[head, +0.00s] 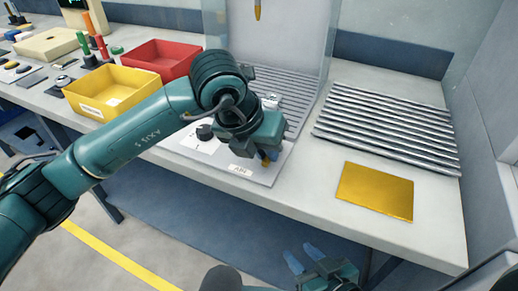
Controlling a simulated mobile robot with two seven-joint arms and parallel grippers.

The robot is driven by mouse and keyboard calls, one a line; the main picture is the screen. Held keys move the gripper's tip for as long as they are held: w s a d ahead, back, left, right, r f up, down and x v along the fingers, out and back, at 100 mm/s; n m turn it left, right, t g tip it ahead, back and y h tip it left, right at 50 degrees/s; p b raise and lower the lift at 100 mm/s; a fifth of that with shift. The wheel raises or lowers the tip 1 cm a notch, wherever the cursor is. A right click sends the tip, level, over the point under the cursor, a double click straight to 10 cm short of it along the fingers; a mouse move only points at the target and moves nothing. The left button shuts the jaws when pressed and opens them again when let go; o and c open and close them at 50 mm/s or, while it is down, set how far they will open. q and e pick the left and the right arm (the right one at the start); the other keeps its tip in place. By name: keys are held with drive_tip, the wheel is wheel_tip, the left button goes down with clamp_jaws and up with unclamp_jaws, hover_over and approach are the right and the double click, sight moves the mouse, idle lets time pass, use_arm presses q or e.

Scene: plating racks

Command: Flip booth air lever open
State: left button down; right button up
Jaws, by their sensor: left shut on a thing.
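The booth air lever is at the front edge of a pale panel (185,150), by a small label reading AIR (240,170). My left gripper (267,157) points down at the panel's front right corner, beside the label, and is shut on the lever. The gripper and wrist cover most of the lever, so its angle cannot be told.
A booth with clear side walls and a ribbed floor (298,88) stands behind the panel. A rack of metal bars (385,130) and a yellow plate (375,191) lie right. A yellow bin (112,92) and red bin (160,58) stand left.

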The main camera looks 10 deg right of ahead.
use_arm(q)
drive_tip(key=c, duration=1.4)
unclamp_jaws()
drive_tip(key=shift+c, duration=0.2)
drive_tip(key=v, duration=1.3)
